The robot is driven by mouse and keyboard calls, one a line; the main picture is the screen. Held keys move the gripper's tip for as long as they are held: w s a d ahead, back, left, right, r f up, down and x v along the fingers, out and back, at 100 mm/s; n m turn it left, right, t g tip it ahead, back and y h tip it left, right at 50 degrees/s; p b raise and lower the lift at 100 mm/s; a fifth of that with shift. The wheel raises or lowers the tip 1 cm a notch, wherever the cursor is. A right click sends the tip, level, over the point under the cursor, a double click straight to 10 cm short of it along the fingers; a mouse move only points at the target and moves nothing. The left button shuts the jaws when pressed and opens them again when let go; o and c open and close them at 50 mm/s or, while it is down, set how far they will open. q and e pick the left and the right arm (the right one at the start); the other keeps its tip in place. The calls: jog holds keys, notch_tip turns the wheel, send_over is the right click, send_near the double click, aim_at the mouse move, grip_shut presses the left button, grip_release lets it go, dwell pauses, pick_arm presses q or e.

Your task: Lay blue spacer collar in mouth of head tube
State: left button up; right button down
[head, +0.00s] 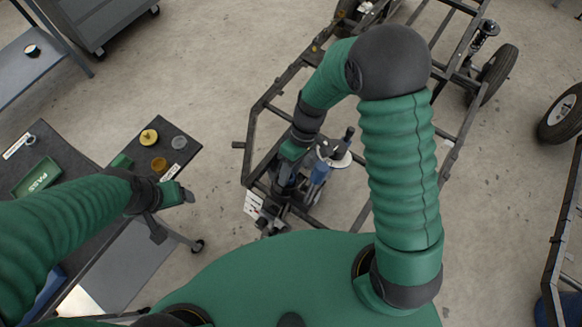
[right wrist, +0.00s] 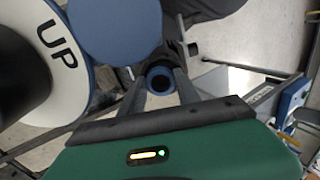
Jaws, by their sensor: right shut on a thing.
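A small blue ring, the blue spacer collar (right wrist: 160,79), sits between the fingertips of my right gripper (right wrist: 160,84) in the right wrist view. The gripper is shut on it. In the head view my right gripper (head: 286,190) points down beside the frame's front end, and the collar is hidden there. I cannot make out the mouth of the head tube, or whether the collar touches it. My left gripper (head: 180,193) is at the left, by the table's edge; its finger gap is unclear.

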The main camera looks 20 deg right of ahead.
pick_arm(q)
jog(key=shift+a, duration=0.2)
pick_arm(e)
jog(key=shift+a, duration=0.2)
jog(key=c, duration=0.8)
grip_release()
jog(key=shift+w+a, duration=0.1)
jog(key=shift+a, duration=0.05)
pick_arm(q)
jog(key=shift+a, duration=0.1)
pick_arm(e)
jog(key=shift+d, duration=0.2)
jog(key=shift+d+r, duration=0.1)
jog(key=shift+r, duration=0.1)
pick_arm(q)
jog(key=shift+f, duration=0.1)
pick_arm(e)
jog(key=v, duration=1.6)
jog(key=shift+r, duration=0.2)
